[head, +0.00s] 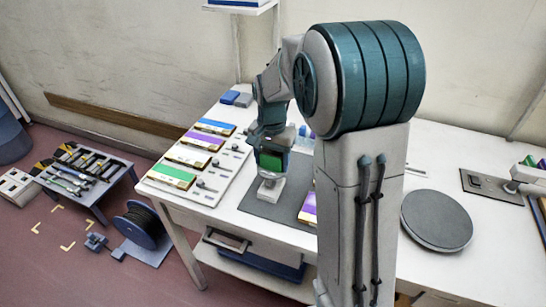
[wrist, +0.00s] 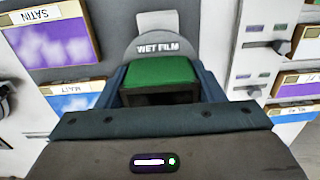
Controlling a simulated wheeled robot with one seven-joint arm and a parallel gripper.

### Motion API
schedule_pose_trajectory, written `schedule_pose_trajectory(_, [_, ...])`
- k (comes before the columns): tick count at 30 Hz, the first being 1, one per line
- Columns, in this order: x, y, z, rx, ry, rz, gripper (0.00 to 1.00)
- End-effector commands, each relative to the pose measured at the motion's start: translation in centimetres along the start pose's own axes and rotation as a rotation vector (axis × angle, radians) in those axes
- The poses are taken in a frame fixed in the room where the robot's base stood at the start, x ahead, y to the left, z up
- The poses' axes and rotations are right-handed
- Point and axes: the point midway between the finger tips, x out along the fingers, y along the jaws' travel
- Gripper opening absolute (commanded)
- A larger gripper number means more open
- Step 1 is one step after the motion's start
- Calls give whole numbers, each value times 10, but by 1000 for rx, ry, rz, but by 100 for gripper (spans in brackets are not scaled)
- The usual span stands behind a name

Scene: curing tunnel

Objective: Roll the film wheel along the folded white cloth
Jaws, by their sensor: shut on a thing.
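My gripper (head: 268,150) is shut on the green block (head: 271,162) over the grey mat. In the wrist view my gripper (wrist: 160,92) has a dark finger on each side of the green block (wrist: 160,72). A pale rounded disc (wrist: 158,25) lettered "WET FILM" shows just beyond the block; it seems to be the film wheel, with the green block as its grip. In the head view a pale grey-white piece (head: 268,189) sits just below the green block, and I cannot tell whether it is wheel or cloth. I cannot make out the folded white cloth for certain.
The white table (head: 160,190) carries the grey mat (head: 255,205) under my gripper. Several colour sample cards, one green (head: 170,175), lie on a board at left. A grey round plate (head: 437,220) lies at right. A cable reel (head: 142,225) stands on the floor.

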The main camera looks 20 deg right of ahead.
Motion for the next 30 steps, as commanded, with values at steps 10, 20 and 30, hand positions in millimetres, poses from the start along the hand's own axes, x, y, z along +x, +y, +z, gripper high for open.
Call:
schedule_pose_trajectory(10, [1, 0, 10, -2, -1, 0, 30])
schedule_pose_trajectory(20, [1, 0, 19, -1, -1, 1, 30])
schedule_pose_trajectory(30, [0, 0, 28, -2, -1, 0, 30])
